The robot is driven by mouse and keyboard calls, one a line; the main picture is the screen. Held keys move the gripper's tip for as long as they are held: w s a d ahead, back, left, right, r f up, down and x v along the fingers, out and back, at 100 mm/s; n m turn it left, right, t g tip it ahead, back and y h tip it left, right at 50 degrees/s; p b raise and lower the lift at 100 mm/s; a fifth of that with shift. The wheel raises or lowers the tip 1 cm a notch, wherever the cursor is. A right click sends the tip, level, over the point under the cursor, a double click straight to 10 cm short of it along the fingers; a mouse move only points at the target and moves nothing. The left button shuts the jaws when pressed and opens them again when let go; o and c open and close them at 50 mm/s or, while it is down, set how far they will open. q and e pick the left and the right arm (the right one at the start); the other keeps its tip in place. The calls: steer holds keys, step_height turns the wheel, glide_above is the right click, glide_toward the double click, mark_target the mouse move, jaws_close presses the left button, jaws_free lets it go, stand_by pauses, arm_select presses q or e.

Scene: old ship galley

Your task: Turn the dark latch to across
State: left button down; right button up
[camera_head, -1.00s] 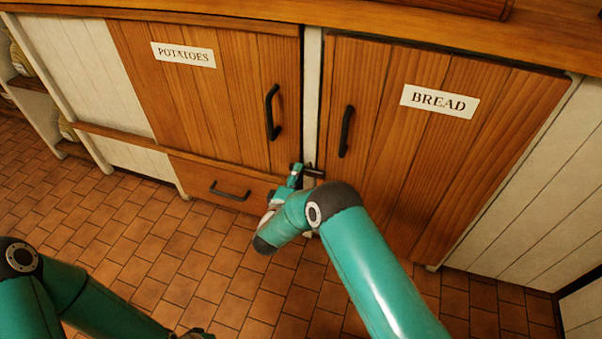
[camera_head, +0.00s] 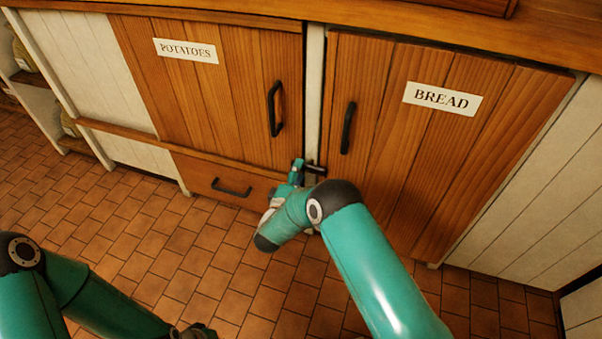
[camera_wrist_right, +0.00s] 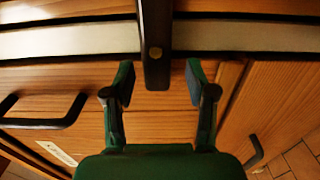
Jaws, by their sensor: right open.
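The dark latch (camera_head: 315,169) sits low on the pale post between the potatoes door and the bread door. In the right wrist view the latch (camera_wrist_right: 155,40) is a dark bar with a round brassy spot, lying across the pale strip at about a right angle. My right gripper (camera_head: 297,172) is at the latch. In the right wrist view its open fingers (camera_wrist_right: 160,82) stand on either side of the bar's end, with visible gaps. My left gripper (camera_head: 192,332) is cut off at the bottom edge of the head view, and its fingers cannot be made out.
The potatoes door (camera_head: 215,95) and bread door (camera_head: 405,165) are closed, each with a dark upright handle beside the post. A drawer (camera_head: 215,178) with a dark handle is below the potatoes door. Shelves (camera_head: 45,100) stand at the far left. The tiled floor in front is clear.

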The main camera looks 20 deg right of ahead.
steer(key=v, duration=1.2)
steer(key=shift+f, duration=0.1)
